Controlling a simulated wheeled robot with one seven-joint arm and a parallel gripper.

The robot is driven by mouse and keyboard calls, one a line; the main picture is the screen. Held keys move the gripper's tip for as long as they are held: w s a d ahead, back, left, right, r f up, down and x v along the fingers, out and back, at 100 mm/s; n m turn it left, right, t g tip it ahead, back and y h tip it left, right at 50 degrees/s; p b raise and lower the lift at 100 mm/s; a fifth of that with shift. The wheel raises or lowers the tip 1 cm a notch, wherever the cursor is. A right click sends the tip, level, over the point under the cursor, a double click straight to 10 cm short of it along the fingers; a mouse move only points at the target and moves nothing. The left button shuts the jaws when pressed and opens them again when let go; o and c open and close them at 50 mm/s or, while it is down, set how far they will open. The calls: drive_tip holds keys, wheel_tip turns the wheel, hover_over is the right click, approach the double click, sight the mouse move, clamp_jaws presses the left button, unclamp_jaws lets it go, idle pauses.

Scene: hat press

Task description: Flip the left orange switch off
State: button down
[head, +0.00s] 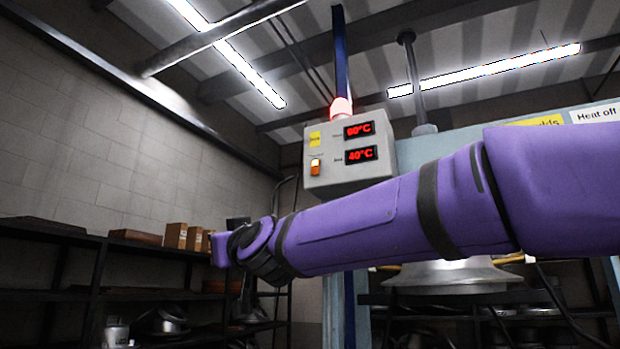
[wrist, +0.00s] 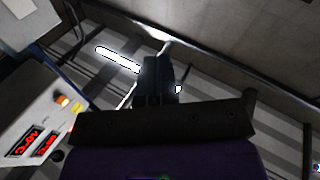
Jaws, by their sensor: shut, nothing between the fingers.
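A small orange switch (head: 315,167) sits on the left of the front face of a grey control box (head: 342,184). It is lit and appears whitish at the top and orange below; its exact tilt is too small to tell. It also shows at the left of the wrist view (wrist: 62,100), with the box tilted in the picture. My gripper (wrist: 157,62) is shut and empty, at the middle of the wrist view, to the right of the box and apart from the switch. In the head view my purple arm reaches left below the box, and the fingers cannot be made out.
Two red displays (head: 360,143) reading 60°C and 40°C sit right of the switch. A red lamp (head: 341,108) glows on top of the box. Shelves (head: 95,240) with boxes line the left wall. A metal press part (head: 455,273) is behind my arm. Space left of the box is clear.

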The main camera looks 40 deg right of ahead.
drive_tip(key=s+d+r+m+g+h, duration=0.1)
drive_tip(key=d+r+m+g+h, duration=0.4)
drive_tip(key=h, duration=0.5)
drive_tip(key=s+d+r+m+g+h, duration=0.1)
drive_tip(key=d+r+m+g+h, duration=0.5)
drive_tip(key=r+m+h, duration=0.4)
drive_tip(key=shift+s+d+r+h, duration=0.15)
drive_tip(key=shift+s+d+h, duration=0.1)
drive_tip(key=shift+s+h, duration=0.15)
approach(315, 170)
wheel_tip(315, 170, up, 4)
drive_tip(key=d, duration=0.1)
drive_tip(key=w+d, duration=0.1)
drive_tip(key=d, duration=0.2)
drive_tip(key=shift+w, duration=0.3)
drive_tip(key=shift+w+d, duration=0.15)
drive_tip(key=shift+d, duration=0.3)
